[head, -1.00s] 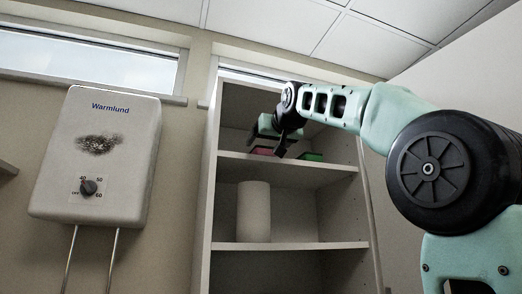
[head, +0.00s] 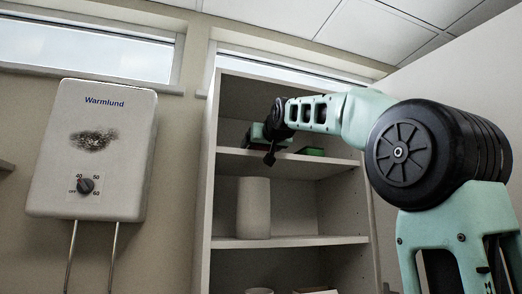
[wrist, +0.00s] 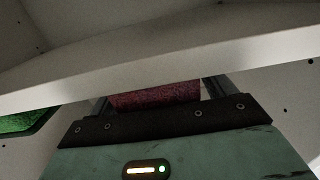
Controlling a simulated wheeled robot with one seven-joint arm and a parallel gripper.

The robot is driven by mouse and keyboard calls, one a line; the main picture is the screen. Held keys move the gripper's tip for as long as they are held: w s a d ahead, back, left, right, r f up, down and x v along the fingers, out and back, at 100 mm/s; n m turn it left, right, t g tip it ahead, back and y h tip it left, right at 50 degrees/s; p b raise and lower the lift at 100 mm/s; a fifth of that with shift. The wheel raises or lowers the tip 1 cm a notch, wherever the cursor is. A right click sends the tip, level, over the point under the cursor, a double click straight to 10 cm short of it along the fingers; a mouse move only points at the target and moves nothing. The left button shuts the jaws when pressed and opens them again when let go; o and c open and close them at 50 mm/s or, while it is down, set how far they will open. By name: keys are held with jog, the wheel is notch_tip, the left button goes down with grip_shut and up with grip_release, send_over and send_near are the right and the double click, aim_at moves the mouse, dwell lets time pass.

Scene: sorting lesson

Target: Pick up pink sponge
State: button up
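The pink sponge (wrist: 155,96) shows in the wrist view, low in the middle, between my gripper's two fingers. My gripper (wrist: 160,90) has its fingers apart, one along each side of the sponge. A shelf board hides the fingertips and the sponge's far part, and I cannot tell whether the fingers press on it. In the head view my gripper (head: 263,142) is at the upper shelf (head: 310,166), on its left half. The pink sponge cannot be made out there, behind my gripper.
A green block (head: 312,151) lies on the same shelf to the right; it also shows in the wrist view (wrist: 22,122). A pale shelf board (wrist: 170,58) crosses close in front of the wrist camera. A white cylinder (head: 253,208) stands one shelf lower. A water heater (head: 92,150) hangs at left.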

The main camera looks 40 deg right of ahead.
jog(key=c, duration=0.9)
jog(key=shift+o, duration=0.2)
jog(key=shift+s, duration=0.1)
